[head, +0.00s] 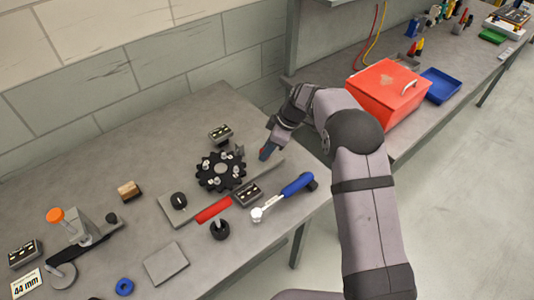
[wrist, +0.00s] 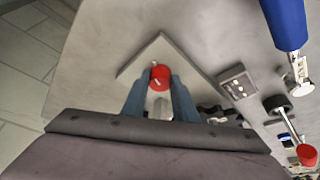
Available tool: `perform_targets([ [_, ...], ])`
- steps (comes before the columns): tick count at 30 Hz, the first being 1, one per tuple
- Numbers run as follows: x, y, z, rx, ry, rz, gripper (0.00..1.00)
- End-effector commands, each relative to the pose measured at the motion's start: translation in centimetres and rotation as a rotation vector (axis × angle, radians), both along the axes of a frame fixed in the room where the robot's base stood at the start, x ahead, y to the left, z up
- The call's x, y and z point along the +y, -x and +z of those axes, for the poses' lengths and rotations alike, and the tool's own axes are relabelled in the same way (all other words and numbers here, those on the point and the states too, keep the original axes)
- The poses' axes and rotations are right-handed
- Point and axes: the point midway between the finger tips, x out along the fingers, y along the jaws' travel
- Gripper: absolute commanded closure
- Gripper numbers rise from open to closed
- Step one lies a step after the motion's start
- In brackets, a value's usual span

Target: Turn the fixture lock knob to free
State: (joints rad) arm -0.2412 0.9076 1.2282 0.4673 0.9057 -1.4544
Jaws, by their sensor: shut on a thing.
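The fixture is a grey base plate (head: 204,203) carrying a black toothed wheel (head: 208,171) with several silver pins. A black knob (head: 180,199) stands at the plate's left end. My gripper (head: 266,151) is at the plate's right end, fingers pointing down. In the wrist view, its blue fingers (wrist: 160,95) are shut on a small red knob (wrist: 160,76) with pale marks. This red knob sits over a corner of the grey plate (wrist: 165,50). In the head view it is mostly hidden by the fingers. I cannot read its lock position.
A blue-handled ratchet (head: 297,186), a red-handled tool (head: 214,210) and a small dark block with pale pins (head: 247,194) lie in front of the fixture. A red toolbox (head: 385,95) and blue tray (head: 441,86) stand on the bench behind.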

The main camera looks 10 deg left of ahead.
Motion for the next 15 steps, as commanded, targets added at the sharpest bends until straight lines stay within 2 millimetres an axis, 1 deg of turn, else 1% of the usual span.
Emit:
perform_targets([
  [2,0.00,0.06,-0.36,-0.003,0.001,-0.073,0.96],
  [15,0.20,0.43,0.04,-0.003,0.002,-0.487,0.96],
])
